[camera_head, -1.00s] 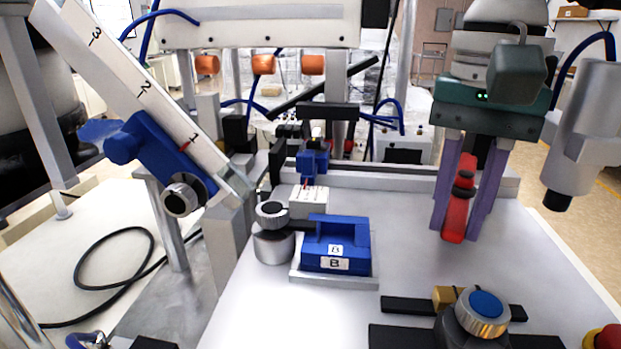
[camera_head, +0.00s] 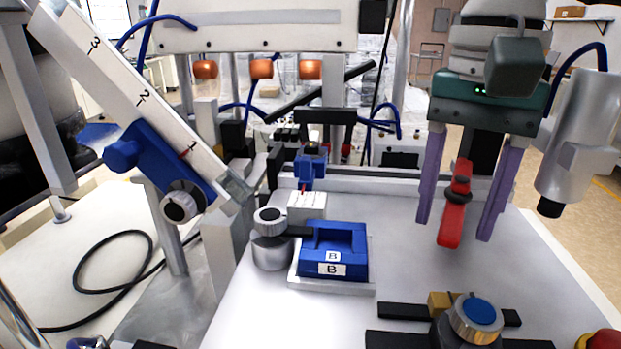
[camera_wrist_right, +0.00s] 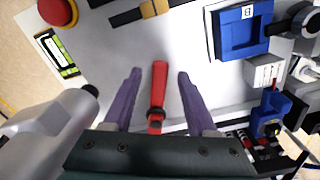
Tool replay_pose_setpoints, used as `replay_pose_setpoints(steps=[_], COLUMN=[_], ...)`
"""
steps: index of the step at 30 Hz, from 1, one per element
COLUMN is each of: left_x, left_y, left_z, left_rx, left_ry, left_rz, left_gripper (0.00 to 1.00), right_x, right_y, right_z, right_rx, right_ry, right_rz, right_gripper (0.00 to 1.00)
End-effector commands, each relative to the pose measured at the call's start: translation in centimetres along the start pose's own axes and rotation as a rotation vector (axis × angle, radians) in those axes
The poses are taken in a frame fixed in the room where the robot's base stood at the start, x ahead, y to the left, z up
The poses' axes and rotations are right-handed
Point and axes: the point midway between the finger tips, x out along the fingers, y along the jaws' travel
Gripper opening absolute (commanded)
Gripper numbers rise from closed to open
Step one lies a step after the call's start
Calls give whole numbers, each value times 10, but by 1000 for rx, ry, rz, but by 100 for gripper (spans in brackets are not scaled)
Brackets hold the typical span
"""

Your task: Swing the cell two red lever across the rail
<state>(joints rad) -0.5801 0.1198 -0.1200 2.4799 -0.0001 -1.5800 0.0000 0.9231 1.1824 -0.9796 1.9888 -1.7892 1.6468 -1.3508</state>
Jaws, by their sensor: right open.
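The red lever (camera_head: 452,218) hangs at the right of the bench, with a dark band partway along it. My right gripper (camera_head: 453,231) is open, its two purple fingers standing on either side of the lever with a gap on each side. In the right wrist view the red lever (camera_wrist_right: 158,84) points away from the palm, between the spread fingertips of the right gripper (camera_wrist_right: 160,74). A light rail (camera_head: 390,182) runs along the back of the bench, behind the lever. My left gripper is not in view.
A blue block marked B (camera_head: 333,255) sits on a white base, beside a silver knob (camera_head: 271,240). A blue-topped knob (camera_head: 477,315) stands at the front, near a red button (camera_head: 604,341). A sloping numbered chute (camera_head: 140,98) is at left. Bench between block and lever is clear.

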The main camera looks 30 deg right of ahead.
Motion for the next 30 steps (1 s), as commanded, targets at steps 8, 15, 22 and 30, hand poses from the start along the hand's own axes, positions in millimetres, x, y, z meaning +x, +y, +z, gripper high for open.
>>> replay_pose_setpoints(steps=[8,15,22,30], left_x=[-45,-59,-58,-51], left_y=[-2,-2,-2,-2], left_z=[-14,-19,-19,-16], left_rx=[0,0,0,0], left_ry=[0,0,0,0], left_rz=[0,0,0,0], left_gripper=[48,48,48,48], right_x=[-65,-88,-88,-70], right_y=[0,0,0,-17], right_z=[0,0,0,14], right_rx=[0,-1,-1,-14], right_ry=[1,0,0,-54], right_rz=[-3,-2,-1,36], right_gripper=[57,57,57,34])
